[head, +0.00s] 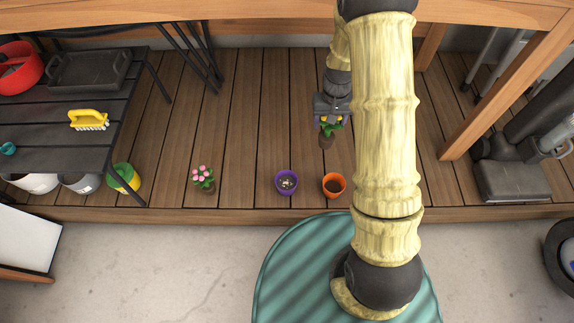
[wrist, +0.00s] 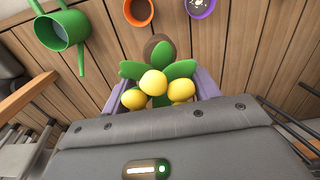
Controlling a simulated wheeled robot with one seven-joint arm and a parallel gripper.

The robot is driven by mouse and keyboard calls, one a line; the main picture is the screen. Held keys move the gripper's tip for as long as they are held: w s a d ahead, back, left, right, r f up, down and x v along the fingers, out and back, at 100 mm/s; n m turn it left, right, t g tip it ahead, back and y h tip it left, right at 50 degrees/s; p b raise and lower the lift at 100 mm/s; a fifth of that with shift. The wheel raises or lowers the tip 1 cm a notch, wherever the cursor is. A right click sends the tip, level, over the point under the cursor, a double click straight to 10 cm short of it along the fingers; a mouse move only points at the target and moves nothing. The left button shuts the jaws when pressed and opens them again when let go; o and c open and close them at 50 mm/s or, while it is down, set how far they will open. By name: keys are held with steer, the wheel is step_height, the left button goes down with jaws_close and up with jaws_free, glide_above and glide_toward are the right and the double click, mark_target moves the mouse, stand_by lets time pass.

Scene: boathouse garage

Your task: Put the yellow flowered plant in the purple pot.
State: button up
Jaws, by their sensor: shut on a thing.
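The yellow flowered plant (wrist: 153,82) has yellow blooms, green leaves and a brown root ball. My gripper (wrist: 160,97) is shut on it, with purple fingers on either side. In the head view the plant (head: 327,136) hangs from my gripper (head: 330,118), behind the pots as seen from my body. The purple pot (head: 286,183) stands upright on the wooden deck near its front edge, with some pale bits inside. It shows partly at the top of the wrist view (wrist: 201,8).
An orange pot (head: 334,185) with dark soil stands just right of the purple pot. A pink flowered plant (head: 204,178) stands to the left. A green watering can (wrist: 62,30) shows in the wrist view. A dark slatted table (head: 60,145) is at left; wooden beams are at right.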

steer(key=s+a+f+b, duration=0.2)
steer(key=a+f+b, duration=0.3)
steer(key=f, duration=0.4)
steer(key=s+a+f+m+b, duration=0.1)
steer(key=s+a+f+b, duration=0.1)
steer(key=a+f+b, duration=0.4)
step_height(320, 180, down, 4)
steer(key=shift+a+f, duration=0.25)
steer(key=shift+a, duration=0.8)
steer(key=shift+r+p, duration=0.15)
steer(key=shift+p, duration=0.35)
steer(key=shift+f+b, duration=1.3)
steer(key=shift+f, duration=1.35)
steer(key=shift+f, duration=0.75)
steer(key=shift+f+b, duration=0.2)
steer(key=shift+b, duration=0.1)
steer(key=o, duration=1.5)
